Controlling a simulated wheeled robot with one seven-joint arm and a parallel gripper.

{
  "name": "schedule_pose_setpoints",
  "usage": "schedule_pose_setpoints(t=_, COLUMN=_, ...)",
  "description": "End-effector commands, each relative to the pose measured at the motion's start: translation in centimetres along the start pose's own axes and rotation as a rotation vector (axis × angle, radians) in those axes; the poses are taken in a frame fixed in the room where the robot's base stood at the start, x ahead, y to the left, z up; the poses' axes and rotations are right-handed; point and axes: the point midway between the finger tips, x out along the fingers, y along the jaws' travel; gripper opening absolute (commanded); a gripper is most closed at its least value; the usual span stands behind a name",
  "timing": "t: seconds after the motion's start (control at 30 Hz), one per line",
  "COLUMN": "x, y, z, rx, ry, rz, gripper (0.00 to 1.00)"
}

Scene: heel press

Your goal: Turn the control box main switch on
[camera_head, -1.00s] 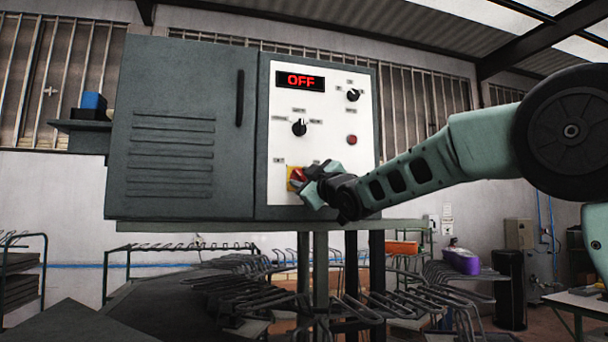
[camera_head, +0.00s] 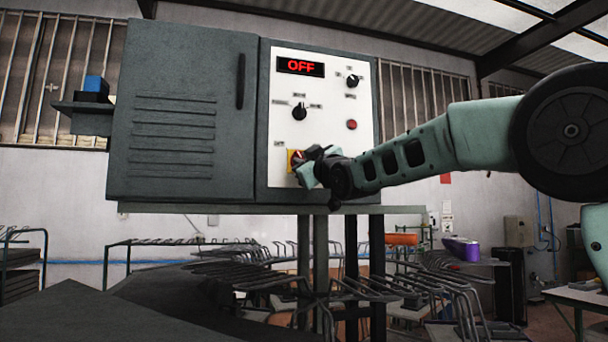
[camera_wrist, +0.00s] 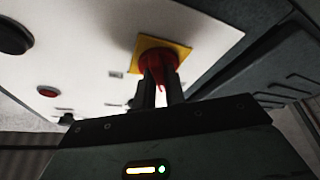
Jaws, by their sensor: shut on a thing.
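The grey control box has a white panel (camera_head: 335,150) on its right side. The main switch is a red knob on a yellow plate (camera_head: 292,167) at the panel's lower left; my gripper hides part of it in the head view. The display (camera_head: 301,66) reads OFF in red. In the wrist view the red knob (camera_wrist: 158,60) sits on its yellow plate (camera_wrist: 180,52). My gripper (camera_wrist: 162,88) is shut on the red knob, a finger on each side of it. It also shows in the head view (camera_head: 306,167) against the panel.
The panel also bears two black knobs (camera_head: 299,112) and a red button (camera_head: 351,124). The box stands on a shelf (camera_head: 230,208) above racks of metal rods (camera_head: 300,265). The closed grey door (camera_head: 180,110) is left of the panel.

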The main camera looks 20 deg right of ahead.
Motion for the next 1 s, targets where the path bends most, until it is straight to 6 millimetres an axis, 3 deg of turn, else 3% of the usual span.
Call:
schedule_pose_setpoints(t=0.1, x=-0.27, y=-0.65, z=0.53, rx=0.098, ry=0.004, rz=0.039, gripper=0.00)
schedule_pose_setpoints(t=1.0, x=0.22, y=-0.27, z=-0.32, rx=0.885, ry=-0.004, rz=0.365, gripper=0.00)
